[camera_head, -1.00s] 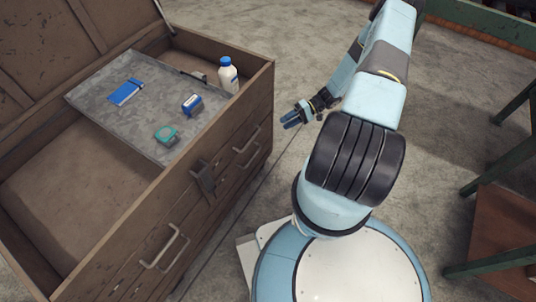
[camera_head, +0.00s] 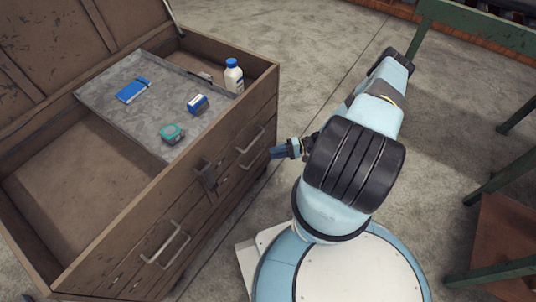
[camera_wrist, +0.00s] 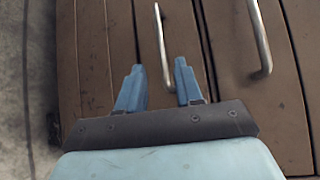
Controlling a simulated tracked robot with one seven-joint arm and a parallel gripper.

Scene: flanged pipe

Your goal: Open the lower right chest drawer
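The wooden chest (camera_head: 110,250) stands at the left in the head view with its lid up. The lower right drawer (camera_wrist: 145,30) shows its metal bar handle (camera_wrist: 161,45) in the wrist view. The upper drawer's handle (camera_wrist: 262,40) is to its right there and also shows in the head view (camera_head: 250,142). My gripper (camera_head: 278,152) is beside the chest's right front. In the wrist view my gripper (camera_wrist: 158,66) is open, its blue fingers apart. The lower handle appears between the fingertips, closer to the right finger; contact cannot be told. The drawers look shut.
A latch (camera_head: 207,177) sits mid-front. A green-framed table (camera_head: 500,190) is at right. Floor behind my arm is clear.

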